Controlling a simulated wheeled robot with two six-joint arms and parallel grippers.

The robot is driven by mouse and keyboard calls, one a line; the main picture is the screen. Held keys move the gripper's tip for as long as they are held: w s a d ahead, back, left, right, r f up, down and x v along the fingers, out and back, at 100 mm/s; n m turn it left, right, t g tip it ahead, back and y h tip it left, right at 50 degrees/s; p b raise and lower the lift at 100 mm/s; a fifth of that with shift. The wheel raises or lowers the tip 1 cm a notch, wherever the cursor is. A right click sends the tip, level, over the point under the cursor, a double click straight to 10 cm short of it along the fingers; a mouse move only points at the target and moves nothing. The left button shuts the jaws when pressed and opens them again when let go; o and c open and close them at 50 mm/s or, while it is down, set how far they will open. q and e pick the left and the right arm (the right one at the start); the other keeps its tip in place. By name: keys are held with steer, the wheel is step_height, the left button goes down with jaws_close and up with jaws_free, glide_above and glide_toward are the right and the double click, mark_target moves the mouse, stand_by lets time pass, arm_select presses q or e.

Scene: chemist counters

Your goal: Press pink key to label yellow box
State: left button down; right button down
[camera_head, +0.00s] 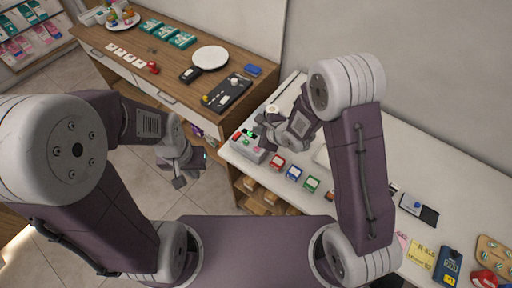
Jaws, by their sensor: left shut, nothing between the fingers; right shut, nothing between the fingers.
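A small grey device (246,150) with a red spot and a bright green spot on top sits at the near left corner of the white counter. I cannot make out a pink key on it; my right gripper hides part of its top. My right gripper (262,134) is shut and empty, at the device's right side; I cannot tell whether it touches. My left gripper (183,178) is shut and empty, over the floor left of the counter. Small boxes stand in a row right of the device: red (277,161), blue (294,173), green (311,184). I cannot make out a yellow box.
A wooden counter (225,53) at the back left holds a white plate (210,57), a black tray (228,94) and teal boxes. Yellow (422,253) and pink cards and a blue card (448,265) lie at the right of the white counter (440,170). My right arm crosses it.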

steer(key=b, duration=0.7)
glide_above(258, 150)
step_height(258, 150, down, 8)
steer(key=shift+r, duration=0.25)
steer(key=shift+d+f+b, duration=0.1)
steer(key=shift+f+b, duration=0.3)
steer(key=shift+f, duration=0.1)
stand_by(0.9)
steer(key=shift+f, duration=0.4)
